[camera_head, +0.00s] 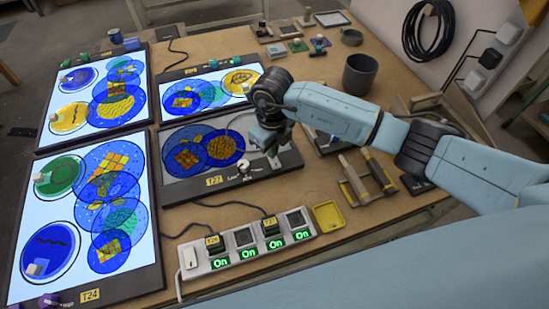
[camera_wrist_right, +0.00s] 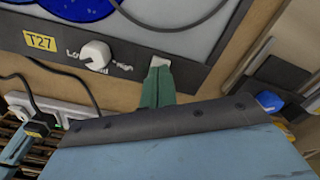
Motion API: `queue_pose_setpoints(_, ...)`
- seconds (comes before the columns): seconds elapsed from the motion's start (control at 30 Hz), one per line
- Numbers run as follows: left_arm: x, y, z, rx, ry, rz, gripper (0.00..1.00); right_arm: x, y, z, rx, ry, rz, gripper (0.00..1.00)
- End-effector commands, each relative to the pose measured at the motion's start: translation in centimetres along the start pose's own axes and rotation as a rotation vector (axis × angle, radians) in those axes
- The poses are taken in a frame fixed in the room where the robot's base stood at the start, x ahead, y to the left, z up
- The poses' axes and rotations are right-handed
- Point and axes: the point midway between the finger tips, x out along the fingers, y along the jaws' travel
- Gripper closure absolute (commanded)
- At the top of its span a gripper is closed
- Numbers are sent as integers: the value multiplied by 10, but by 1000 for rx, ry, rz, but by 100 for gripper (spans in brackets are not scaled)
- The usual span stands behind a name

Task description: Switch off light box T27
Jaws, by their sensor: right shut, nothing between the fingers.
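Light box T27 (camera_head: 172,191) lies in the middle of the table with its yellow label and white knob on the front edge. Its panel is grey and unlit, with blue and yellow glass discs on it. In the right wrist view its label (camera_wrist_right: 39,41), a round knob (camera_wrist_right: 96,55) marked Low and High, and a small white switch (camera_wrist_right: 158,62) show on the dark frame. My right gripper (camera_head: 273,147) is shut and empty over the box's right front corner. Its green fingertips (camera_wrist_right: 157,80) are at the switch; contact cannot be told. My left gripper is not in view.
Lit light boxes stand at the left (camera_head: 157,252) and behind (camera_head: 158,90). A power strip (camera_head: 197,271) with several green On lights lies in front. A yellow tray (camera_head: 328,217), tools (camera_head: 379,172) and a dark cup (camera_head: 360,74) are to the right.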

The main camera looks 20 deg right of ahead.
Motion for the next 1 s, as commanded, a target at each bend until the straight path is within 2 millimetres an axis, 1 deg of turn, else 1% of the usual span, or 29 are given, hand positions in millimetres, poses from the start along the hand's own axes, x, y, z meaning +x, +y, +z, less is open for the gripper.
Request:
queue_pose_setpoints(0.03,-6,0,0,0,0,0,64,-7,0,0,0,-1,-1,100)
queue_pose_setpoints(0.1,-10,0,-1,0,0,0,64,-13,0,0,0,-1,-1,100)
queue_pose_setpoints(0.7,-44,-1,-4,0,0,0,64,-61,0,0,0,-2,-1,100)
queue_pose_setpoints(0.8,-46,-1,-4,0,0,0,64,-64,0,0,0,-2,-1,100)
queue_pose_setpoints(1.0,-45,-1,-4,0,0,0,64,-62,0,0,0,-1,-1,100)
